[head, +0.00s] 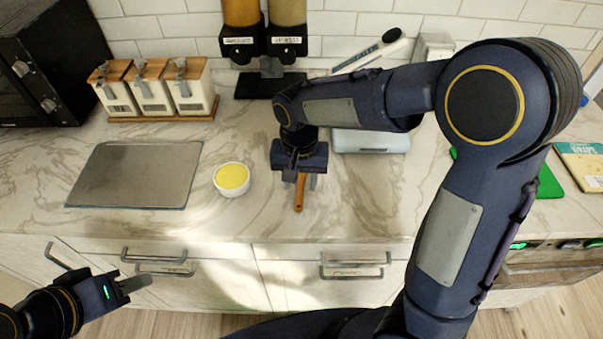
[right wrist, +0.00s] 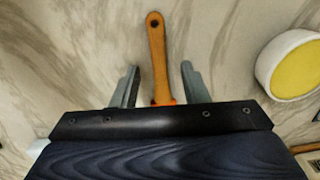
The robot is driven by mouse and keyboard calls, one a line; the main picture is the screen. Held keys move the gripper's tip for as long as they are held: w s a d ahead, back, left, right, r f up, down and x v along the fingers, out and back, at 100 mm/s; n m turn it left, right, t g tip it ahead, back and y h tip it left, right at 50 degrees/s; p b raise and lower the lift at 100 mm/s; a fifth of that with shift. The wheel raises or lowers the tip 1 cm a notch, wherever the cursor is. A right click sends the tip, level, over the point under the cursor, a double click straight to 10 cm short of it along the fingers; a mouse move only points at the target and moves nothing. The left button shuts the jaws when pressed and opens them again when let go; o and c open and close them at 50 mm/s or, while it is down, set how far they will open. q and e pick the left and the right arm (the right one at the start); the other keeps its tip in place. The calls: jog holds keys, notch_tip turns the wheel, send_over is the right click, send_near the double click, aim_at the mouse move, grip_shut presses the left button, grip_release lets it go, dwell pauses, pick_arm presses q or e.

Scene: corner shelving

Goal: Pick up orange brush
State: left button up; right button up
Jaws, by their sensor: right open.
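The orange brush (head: 299,194) lies on the marble counter, its handle pointing toward the front edge. In the right wrist view its handle (right wrist: 157,55) shows between the two fingers, and its other end is hidden behind the gripper body. My right gripper (head: 300,182) is over the brush, with its fingers open on either side of the handle; in the right wrist view the fingers (right wrist: 158,82) are apart from it. My left gripper (head: 133,284) is low at the left, in front of the drawers and away from the brush; its jaw opening is unclear.
A white bowl with yellow contents (head: 231,179) stands left of the brush. A metal board (head: 135,175) lies farther left. Canisters on a wooden tray (head: 160,119), dispensers (head: 264,45) and a scale-like device (head: 371,141) stand behind.

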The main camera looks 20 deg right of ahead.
jog(key=shift+f, duration=0.4)
jog(key=shift+f, duration=0.15)
grip_shut()
